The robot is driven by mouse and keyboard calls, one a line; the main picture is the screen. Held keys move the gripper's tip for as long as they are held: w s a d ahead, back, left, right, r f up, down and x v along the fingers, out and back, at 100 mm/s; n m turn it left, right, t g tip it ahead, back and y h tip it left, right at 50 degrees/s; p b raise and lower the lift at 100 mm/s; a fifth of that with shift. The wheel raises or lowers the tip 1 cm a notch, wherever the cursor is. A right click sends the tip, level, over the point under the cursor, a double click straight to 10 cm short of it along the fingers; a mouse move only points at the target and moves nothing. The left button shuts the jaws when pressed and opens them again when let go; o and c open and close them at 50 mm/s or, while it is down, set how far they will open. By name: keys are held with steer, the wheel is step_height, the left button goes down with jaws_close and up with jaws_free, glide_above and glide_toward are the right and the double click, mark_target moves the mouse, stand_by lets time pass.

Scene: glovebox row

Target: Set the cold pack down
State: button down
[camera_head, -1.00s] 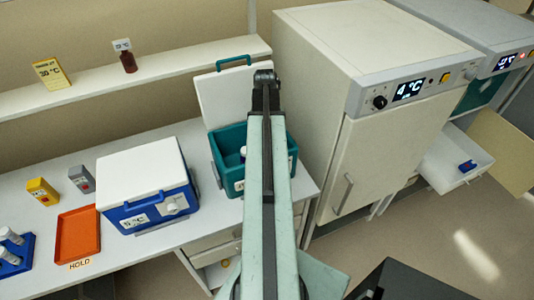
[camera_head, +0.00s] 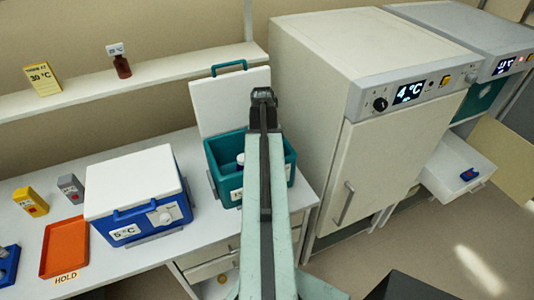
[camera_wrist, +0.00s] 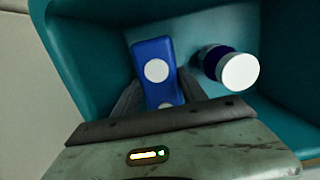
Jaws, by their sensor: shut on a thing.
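The cold pack is a blue block (camera_wrist: 150,49) with white round spots, seen in the wrist view inside the teal box. My gripper (camera_wrist: 157,88) is shut on it, one dark finger on each side. The teal open box (camera_head: 221,178) stands on the bench with its white lid raised at the back. Its teal wall and floor fill the wrist view. I cannot tell whether the pack touches the floor. In the head view my arm hides the gripper and the pack.
A white-capped blue vial (camera_wrist: 238,71) stands in the box just right of the pack. A blue cooler (camera_head: 140,198) with a white lid is left of the box, then an orange tray (camera_head: 65,246). A 4 °C cabinet (camera_head: 368,150) stands close on the right.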

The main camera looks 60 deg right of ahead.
steer(key=c, duration=0.6)
jaws_free()
steer(key=shift+f, duration=0.1)
steer(key=shift+c, duration=0.2)
step_height(320, 180, up, 13)
steer(key=w+p, duration=0.1)
steer(key=p, duration=1.2)
steer(key=shift+d, duration=0.25)
